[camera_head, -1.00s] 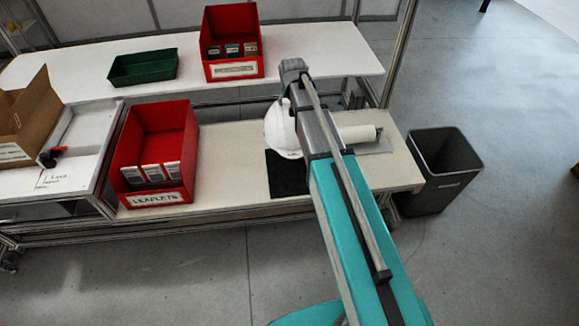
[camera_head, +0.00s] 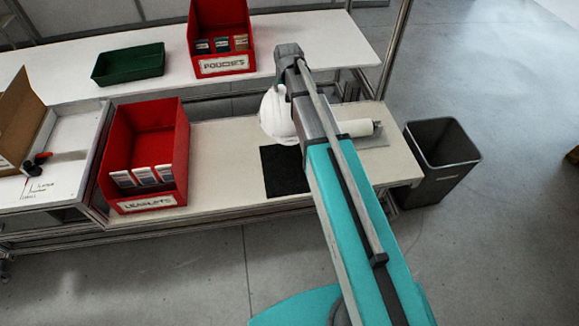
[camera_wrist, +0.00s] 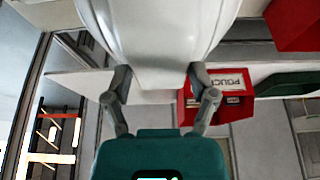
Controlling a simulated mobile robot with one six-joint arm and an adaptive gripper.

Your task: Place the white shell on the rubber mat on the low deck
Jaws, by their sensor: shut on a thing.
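The white shell (camera_head: 275,117) hangs at the end of my arm, partly hidden behind it in the head view. In the wrist view the shell (camera_wrist: 160,30) fills the top middle, with its lower edge between the two fingers. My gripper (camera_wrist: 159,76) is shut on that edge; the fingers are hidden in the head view. The black rubber mat (camera_head: 284,175) lies flat on the low white deck (camera_head: 222,165). In the head view the shell appears just beyond the mat's far edge; its height above the deck is hard to tell.
A red leaflets bin (camera_head: 150,160) stands left of the mat. A white roll (camera_head: 356,128) lies on the deck to the right, beside my arm. A grey waste bin (camera_head: 440,165) stands past the deck's right end. The upper shelf holds a red pouches bin (camera_head: 222,40) and green tray (camera_head: 128,64).

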